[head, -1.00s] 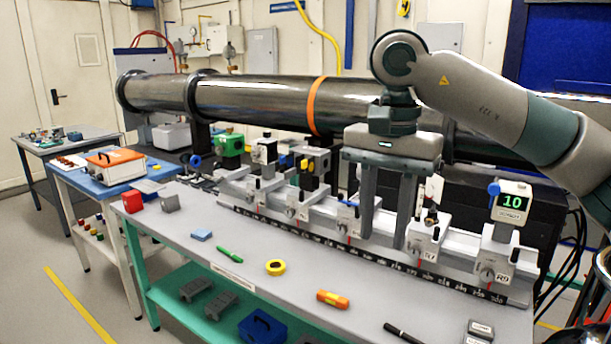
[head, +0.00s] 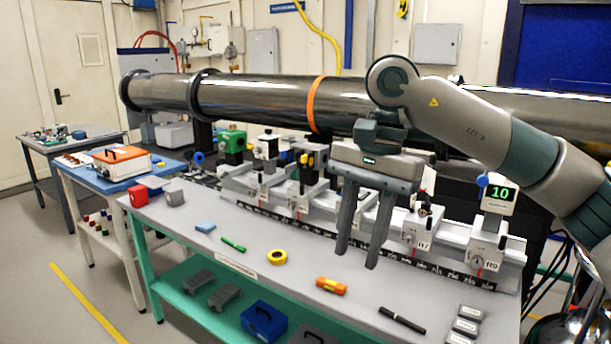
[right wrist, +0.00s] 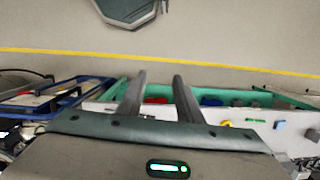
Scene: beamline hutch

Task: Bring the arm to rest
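My right arm comes in from the right in the head view. Its gripper (head: 357,252) points down over the rail (head: 330,235) with its carriages, near the front of the bench. The two fingers are apart with nothing between them. In the right wrist view, the same gripper (right wrist: 158,95) shows both fingers spread and empty, with the floor and the bench beyond. The fingers overlap the rail in the head view; I see no clear contact. My left gripper is not in view.
The grey bench (head: 215,250) holds a yellow tape roll (head: 277,257), an orange level (head: 331,285), a green marker (head: 233,244) and a black pen (head: 402,320) in front of the rail. A long dark pipe (head: 260,100) runs behind.

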